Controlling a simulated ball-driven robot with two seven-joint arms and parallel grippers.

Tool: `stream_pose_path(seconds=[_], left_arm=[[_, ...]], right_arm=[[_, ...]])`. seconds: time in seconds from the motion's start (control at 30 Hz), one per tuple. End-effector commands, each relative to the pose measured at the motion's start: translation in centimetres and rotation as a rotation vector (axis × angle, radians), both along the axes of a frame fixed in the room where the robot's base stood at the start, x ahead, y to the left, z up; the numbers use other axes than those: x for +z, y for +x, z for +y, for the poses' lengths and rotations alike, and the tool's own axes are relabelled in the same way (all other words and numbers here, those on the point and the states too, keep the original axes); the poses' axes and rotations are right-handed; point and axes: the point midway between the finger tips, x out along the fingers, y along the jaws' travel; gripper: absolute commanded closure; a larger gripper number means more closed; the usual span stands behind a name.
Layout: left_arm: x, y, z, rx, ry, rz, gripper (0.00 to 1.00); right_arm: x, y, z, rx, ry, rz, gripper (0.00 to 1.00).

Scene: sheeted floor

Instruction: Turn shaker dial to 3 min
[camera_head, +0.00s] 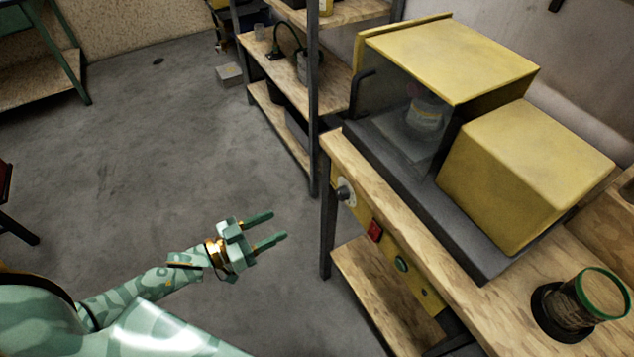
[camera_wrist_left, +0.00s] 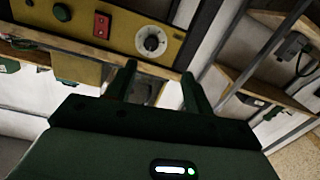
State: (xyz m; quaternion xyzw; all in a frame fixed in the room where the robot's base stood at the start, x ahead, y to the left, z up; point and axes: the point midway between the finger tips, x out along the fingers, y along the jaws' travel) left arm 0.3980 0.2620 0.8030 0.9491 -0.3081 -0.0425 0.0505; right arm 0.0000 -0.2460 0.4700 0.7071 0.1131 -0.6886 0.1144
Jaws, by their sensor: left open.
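The shaker dial (camera_head: 344,191) is a round knob on a pale disc at the left end of the yellow control panel (camera_head: 386,243) on the bench front. The dial also shows in the left wrist view (camera_wrist_left: 151,41), above and between my fingers; its markings are too small to read. My left gripper (camera_head: 273,228) is open and empty, left of the dial and apart from it. Its fingers (camera_wrist_left: 158,92) point toward the panel in the wrist view. The yellow shaker machine (camera_head: 450,60) stands above the panel, with a container (camera_head: 425,118) behind its clear front. My right gripper is not in view.
A red switch (camera_head: 375,230) and a green button (camera_head: 401,264) sit on the panel right of the dial. A green-rimmed jar (camera_head: 604,293) stands on the bench. A shelf rack (camera_head: 314,120) with a dark post stands behind the bench's left end.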

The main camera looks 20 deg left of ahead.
Motion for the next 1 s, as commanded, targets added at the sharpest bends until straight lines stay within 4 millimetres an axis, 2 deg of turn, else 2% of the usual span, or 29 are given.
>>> stream_pose_path(seconds=[0.17, 0.33, 0.47, 0.8, 1.0], left_arm=[[1.0, -0.3, -0.6, -0.031, -0.100, 0.013, 0.48], [1.0, 0.8, -1.5, -0.031, -0.120, 0.022, 0.48], [1.0, 2.9, -3.1, -0.030, -0.119, 0.020, 0.48], [0.8, 9.6, -8.3, -0.030, -0.117, 0.022, 0.48], [0.8, 11.8, -10.1, -0.030, -0.115, 0.024, 0.48]], right_arm=[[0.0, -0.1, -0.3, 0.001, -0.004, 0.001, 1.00], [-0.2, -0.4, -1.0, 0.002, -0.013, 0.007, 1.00], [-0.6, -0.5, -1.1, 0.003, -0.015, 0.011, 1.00], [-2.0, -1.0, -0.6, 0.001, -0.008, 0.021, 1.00], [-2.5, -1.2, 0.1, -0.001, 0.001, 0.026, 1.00]])
